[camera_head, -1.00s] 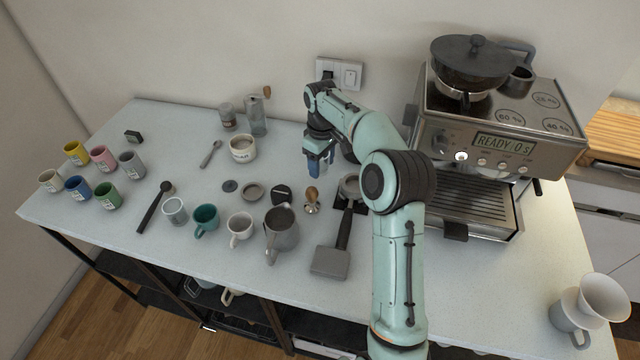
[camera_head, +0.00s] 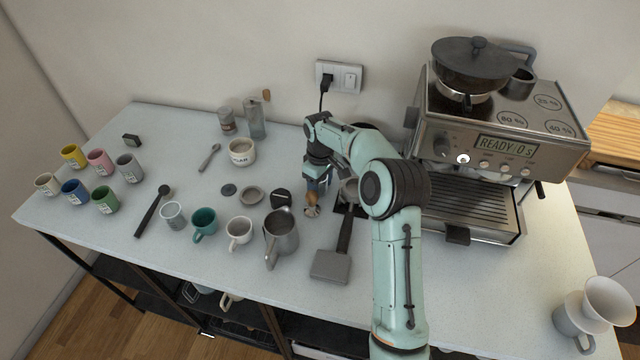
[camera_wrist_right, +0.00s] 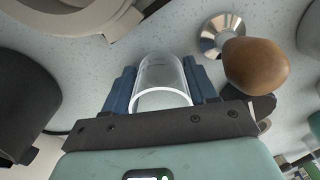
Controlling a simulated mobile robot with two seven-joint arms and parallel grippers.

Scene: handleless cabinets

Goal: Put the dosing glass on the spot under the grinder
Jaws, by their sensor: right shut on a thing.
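My right gripper (camera_head: 317,184) is shut on a clear glass (camera_wrist_right: 160,82), which I take to be the dosing glass. The blue fingers press on both sides of it in the right wrist view. In the head view the gripper is low over the counter, close to the wooden-handled tamper (camera_head: 311,204), and hides most of the glass. I cannot tell whether the glass touches the counter. No separate grinder is clearly visible; a black shape (camera_head: 367,127) behind my right arm is mostly hidden. My left gripper is out of view.
The espresso machine (camera_head: 500,140) stands right of my arm. A portafilter (camera_head: 345,235) and square grey tool (camera_head: 330,266) lie in front. A steel pitcher (camera_head: 281,238) and several cups stand left. Clear counter (camera_head: 285,155) lies behind the small discs.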

